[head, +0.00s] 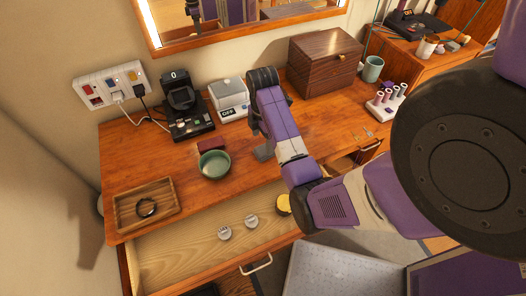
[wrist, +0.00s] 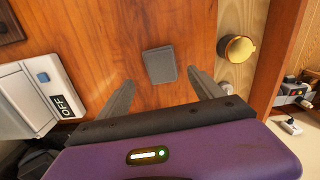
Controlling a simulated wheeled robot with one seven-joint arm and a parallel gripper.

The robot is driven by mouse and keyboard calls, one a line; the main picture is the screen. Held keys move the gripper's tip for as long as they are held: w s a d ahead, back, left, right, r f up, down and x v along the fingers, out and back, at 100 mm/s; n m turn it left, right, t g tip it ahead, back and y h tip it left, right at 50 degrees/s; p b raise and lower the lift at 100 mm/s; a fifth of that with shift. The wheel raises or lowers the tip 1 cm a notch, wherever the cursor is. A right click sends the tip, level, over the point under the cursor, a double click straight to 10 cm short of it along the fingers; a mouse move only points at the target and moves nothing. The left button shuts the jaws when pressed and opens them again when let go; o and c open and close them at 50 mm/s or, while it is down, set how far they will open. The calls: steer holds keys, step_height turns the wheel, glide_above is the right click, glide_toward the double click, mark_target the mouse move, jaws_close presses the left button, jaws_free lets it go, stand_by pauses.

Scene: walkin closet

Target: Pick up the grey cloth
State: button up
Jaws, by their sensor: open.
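The grey cloth (wrist: 160,64) shows in the wrist view as a small, flat, dark grey rectangle on the wooden desk top. It lies just beyond my gripper (wrist: 162,82), roughly in line with the gap between the two fingers. The fingers are apart with nothing between them, and I see no contact with the cloth.
A green bowl (head: 214,164), dark red block (head: 211,145), white box (head: 229,98) and wooden chest (head: 324,62) surround the area. The open drawer (head: 180,253) in front holds a yellow-topped round item (wrist: 238,48). A wooden tray (head: 128,212) sits at left.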

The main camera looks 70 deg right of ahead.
mark_target(264, 149)
steer(key=f, duration=0.4)
steer(key=shift+s+f+p, duration=0.25)
steer(key=shift+f+p, duration=0.1)
steer(key=shift+f, duration=0.05)
steer(key=c, duration=1.4)
steer(key=shift+r, duration=0.2)
